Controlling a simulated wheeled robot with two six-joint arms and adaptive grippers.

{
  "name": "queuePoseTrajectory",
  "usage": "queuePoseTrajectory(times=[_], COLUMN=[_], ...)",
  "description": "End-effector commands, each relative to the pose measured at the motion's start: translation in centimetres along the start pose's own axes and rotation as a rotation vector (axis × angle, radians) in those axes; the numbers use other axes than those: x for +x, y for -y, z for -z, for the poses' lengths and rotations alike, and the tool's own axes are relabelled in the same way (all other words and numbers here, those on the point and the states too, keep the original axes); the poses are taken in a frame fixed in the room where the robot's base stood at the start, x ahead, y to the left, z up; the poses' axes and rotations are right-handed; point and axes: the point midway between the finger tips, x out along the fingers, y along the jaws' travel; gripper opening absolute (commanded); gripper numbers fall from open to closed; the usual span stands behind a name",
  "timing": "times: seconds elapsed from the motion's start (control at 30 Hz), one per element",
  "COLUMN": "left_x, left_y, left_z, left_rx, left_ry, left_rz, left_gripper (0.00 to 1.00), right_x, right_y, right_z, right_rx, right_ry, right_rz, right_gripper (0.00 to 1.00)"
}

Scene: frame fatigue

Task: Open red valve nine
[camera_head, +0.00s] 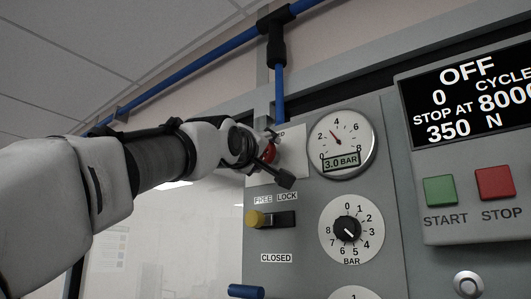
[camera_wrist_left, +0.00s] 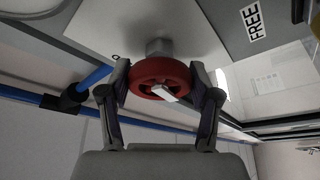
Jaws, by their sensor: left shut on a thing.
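The red valve (camera_wrist_left: 158,74) is a round red handwheel on a grey stem, with a small white tag or pointer on its face. In the head view only a bit of its red rim (camera_head: 270,153) shows behind my gripper. My left gripper (camera_wrist_left: 163,82) is shut on the red valve, one finger on each side of the wheel. In the head view the left gripper (camera_head: 272,160) reaches the panel from the left and hides most of the wheel and its label. My right gripper is in neither view.
A gauge (camera_head: 341,145) reading 3.0 BAR is right of the valve. Below are a yellow-ended FREE/LOCK slider (camera_head: 256,218), a black BAR knob (camera_head: 347,229) and a blue handle (camera_head: 246,291). START (camera_head: 440,190) and STOP (camera_head: 495,183) buttons sit under an OFF display (camera_head: 468,92). Blue pipe (camera_head: 279,90) runs above.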

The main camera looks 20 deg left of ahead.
Motion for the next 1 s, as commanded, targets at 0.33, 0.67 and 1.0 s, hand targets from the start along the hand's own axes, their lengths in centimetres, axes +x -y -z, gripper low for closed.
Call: queuePoseTrajectory(times=[0.33, 0.67, 1.0], left_x=[-0.01, -0.03, -0.04], left_y=[-0.02, 0.05, 0.04], left_z=[-0.04, -0.08, -0.07], left_rx=[-0.143, -0.169, -0.168], left_ry=[0.001, 0.001, 0.001], left_rz=[0.059, 0.069, 0.068], left_gripper=[0.28, 0.28, 0.88], right_x=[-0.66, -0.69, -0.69], right_y=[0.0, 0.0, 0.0], right_z=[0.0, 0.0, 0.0], right_rx=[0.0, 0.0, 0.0], right_ry=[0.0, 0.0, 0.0], right_rz=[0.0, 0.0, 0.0], right_gripper=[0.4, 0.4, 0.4])
